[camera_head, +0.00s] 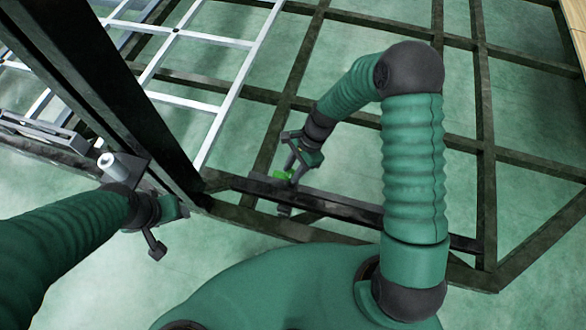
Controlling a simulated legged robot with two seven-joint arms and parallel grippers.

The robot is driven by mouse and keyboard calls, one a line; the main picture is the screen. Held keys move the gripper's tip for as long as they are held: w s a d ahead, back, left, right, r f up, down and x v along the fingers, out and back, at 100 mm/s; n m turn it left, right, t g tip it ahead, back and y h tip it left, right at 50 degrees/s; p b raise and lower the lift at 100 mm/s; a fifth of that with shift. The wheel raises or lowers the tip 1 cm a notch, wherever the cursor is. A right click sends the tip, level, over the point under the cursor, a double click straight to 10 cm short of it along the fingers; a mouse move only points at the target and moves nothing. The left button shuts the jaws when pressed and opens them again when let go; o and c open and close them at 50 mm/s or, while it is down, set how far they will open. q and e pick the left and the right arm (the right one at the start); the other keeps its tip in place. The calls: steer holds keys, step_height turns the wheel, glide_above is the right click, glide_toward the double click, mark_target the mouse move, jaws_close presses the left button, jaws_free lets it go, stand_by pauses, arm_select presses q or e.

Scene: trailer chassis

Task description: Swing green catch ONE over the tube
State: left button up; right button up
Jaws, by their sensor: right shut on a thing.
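The green catch (281,175) is a small bright green piece on the dark chassis beam, left of the middle of the head view. My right gripper (288,170) reaches down to it from the upper right and is shut on it. The fingers partly hide the catch. I cannot make out which part is the tube, or how the catch lies to it. My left gripper (156,228) hangs at the left, beside the dark upright and away from the catch; whether its jaws are open is unclear.
A thick dark upright post (105,85) stands between my two grippers. A pale cylinder (117,167) sits on a bracket near my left gripper. Dark chassis beams (480,150) form a grid over the green floor. A white ladder-like frame (215,110) lies behind.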

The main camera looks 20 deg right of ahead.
jaws_close()
steer(key=shift+r+n+p, duration=0.15)
steer(key=shift+n+p, duration=0.45)
steer(key=shift+p, duration=0.25)
steer(key=shift+w+n+g+h+p, duration=0.15)
steer(key=shift+n+g+h+p, duration=0.15)
steer(key=shift+n+g+p, duration=0.55)
steer(key=shift+n+p, duration=0.7)
steer(key=shift+n, duration=0.55)
steer(key=n+g+h+p, duration=0.1)
steer(key=n, duration=0.1)
steer(key=shift+w+a+n, duration=0.1)
steer(key=shift+a+n, duration=0.05)
steer(key=shift+n, duration=0.25)
steer(key=n, duration=0.2)
steer(key=n+h+p, duration=0.1)
steer(key=n, duration=0.1)
steer(key=shift+a+g+h, duration=0.1)
steer(key=shift+g+h, duration=0.15)
steer(key=shift+h, duration=0.05)
steer(key=shift+w+a+n+h+p, duration=0.1)
steer(key=shift+n+h+p, duration=0.7)
steer(key=shift+n, duration=2)
steer(key=shift+h, duration=0.3)
